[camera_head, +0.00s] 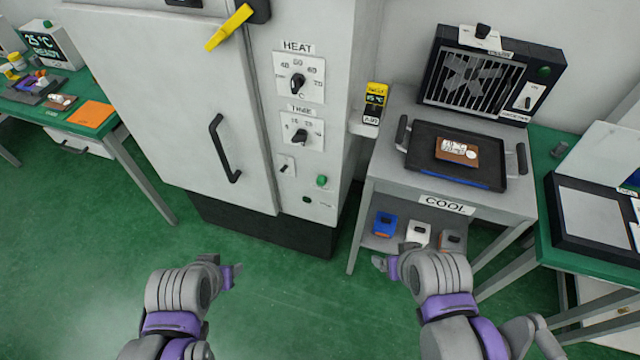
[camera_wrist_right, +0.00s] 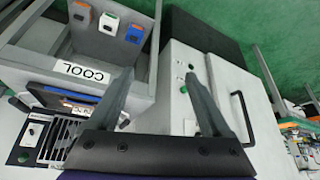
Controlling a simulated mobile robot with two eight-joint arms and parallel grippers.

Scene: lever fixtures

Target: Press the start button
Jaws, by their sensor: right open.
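A green round button (camera_head: 322,181) sits low on the front panel of the tall grey oven cabinet (camera_head: 180,90), right of a small toggle switch (camera_head: 286,166). A small dark indicator (camera_head: 307,200) and a tiny label lie just below it. In the right wrist view the green button (camera_wrist_right: 184,90) shows between my spread fingers, apart from them. My right gripper (camera_head: 380,264) is open and empty in front of the cooling stand; its fingers also show in the right wrist view (camera_wrist_right: 157,78). My left gripper (camera_head: 236,275) is in front of the cabinet; its jaw opening is unclear.
The cabinet door has a black handle (camera_head: 224,148); HEAT (camera_head: 298,82) and TIME (camera_head: 301,135) dials sit above the button. A COOL stand (camera_head: 392,165) at right carries a black tray (camera_head: 425,135) and fan unit (camera_head: 475,75). Green floor before the cabinet is clear.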

